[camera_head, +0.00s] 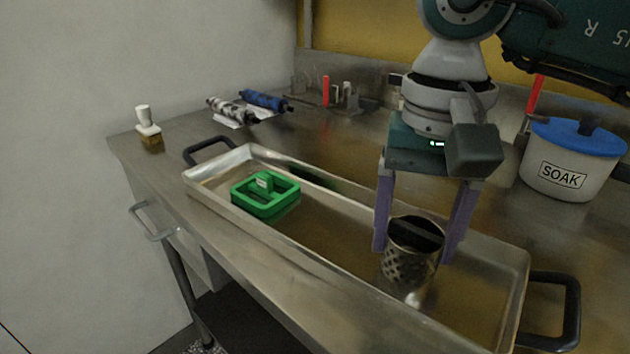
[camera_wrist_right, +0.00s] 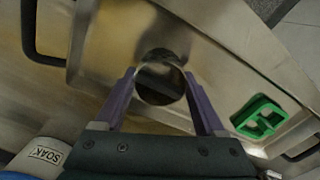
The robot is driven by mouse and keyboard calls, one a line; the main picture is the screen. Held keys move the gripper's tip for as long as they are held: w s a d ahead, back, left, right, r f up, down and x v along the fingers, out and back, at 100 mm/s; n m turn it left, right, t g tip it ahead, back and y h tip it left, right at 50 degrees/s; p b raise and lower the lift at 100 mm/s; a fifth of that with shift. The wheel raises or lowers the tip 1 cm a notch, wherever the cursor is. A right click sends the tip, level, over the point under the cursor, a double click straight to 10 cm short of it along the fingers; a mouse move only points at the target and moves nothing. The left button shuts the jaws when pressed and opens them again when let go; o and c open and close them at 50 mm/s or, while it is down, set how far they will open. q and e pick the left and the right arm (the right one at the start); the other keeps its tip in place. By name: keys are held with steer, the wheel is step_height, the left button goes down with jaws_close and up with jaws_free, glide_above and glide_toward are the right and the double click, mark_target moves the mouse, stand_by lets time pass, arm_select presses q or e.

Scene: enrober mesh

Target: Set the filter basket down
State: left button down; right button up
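The filter basket (camera_head: 408,264) is a perforated metal cylinder with a dark bar across its open top. It is upright over the right part of the long metal tray (camera_head: 330,268). My right gripper (camera_head: 415,256) points down with its two purple fingers on opposite sides of the basket, closed against its wall. The right wrist view shows the basket's round rim (camera_wrist_right: 160,84) between the fingertips (camera_wrist_right: 160,76). I cannot tell whether its bottom touches the tray floor. My left gripper is out of view.
A green square holder (camera_head: 265,193) sits in the tray's left part. The tray has black handles (camera_head: 208,148) at both ends. A white SOAK tub (camera_head: 570,165) with a blue lid stands at the right.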

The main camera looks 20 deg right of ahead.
mark_target(417, 229)
steer(key=o, duration=0.4)
step_height(417, 229, up, 12)
steer(key=shift+r+p, duration=0.2)
steer(key=shift+p, duration=0.1)
stand_by(0.4)
